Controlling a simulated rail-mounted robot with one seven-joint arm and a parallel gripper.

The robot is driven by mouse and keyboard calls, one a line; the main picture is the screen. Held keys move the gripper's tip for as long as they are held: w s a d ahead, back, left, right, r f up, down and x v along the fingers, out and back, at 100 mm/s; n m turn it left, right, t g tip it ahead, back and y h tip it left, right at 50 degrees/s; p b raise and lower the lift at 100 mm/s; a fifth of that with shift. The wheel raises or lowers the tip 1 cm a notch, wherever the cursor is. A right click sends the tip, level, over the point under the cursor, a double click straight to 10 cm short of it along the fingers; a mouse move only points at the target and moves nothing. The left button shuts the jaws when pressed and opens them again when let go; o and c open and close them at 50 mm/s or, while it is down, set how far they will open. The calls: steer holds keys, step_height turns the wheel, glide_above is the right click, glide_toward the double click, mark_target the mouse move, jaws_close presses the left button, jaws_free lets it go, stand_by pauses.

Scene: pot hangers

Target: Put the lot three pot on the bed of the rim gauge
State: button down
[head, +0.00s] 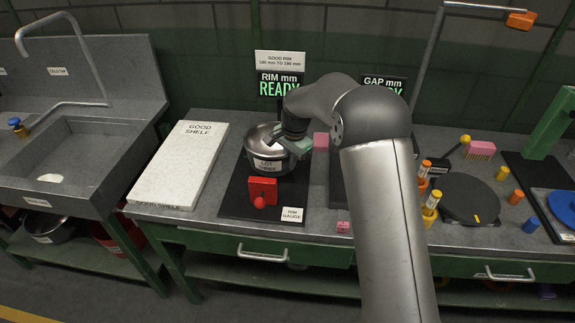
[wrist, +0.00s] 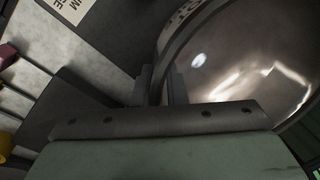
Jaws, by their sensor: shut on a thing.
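The lot three pot (head: 266,163) is a shiny steel pot with a "LOT THREE" label on its front. It is over the black bed of the rim gauge (head: 236,197), upright or nearly so; I cannot tell whether its base touches the bed. My gripper (head: 284,143) is shut on the pot's right wall at the rim. In the wrist view my gripper's fingers (wrist: 162,88) straddle the wall of the pot (wrist: 235,65), whose bright inside shows. The gauge's red block (head: 262,189) stands just in front of the pot. The gauge display reads "RIM mm READY" (head: 278,84).
The white good shelf slab (head: 180,165) lies left of the gauge, with the sink (head: 75,150) beyond it. Right of my arm are a dark round turntable (head: 469,198), orange and yellow pieces, and a green post (head: 550,125).

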mark_target(288, 171)
steer(key=shift+w+a+f, duration=0.2)
steer(key=shift+a+f, duration=0.1)
steer(key=shift+f+p, duration=0.35)
steer(key=shift+f, duration=1.25)
steer(key=shift+f, duration=0.15)
steer(key=c, duration=1.5)
jaws_free()
steer(key=shift+o, duration=0.2)
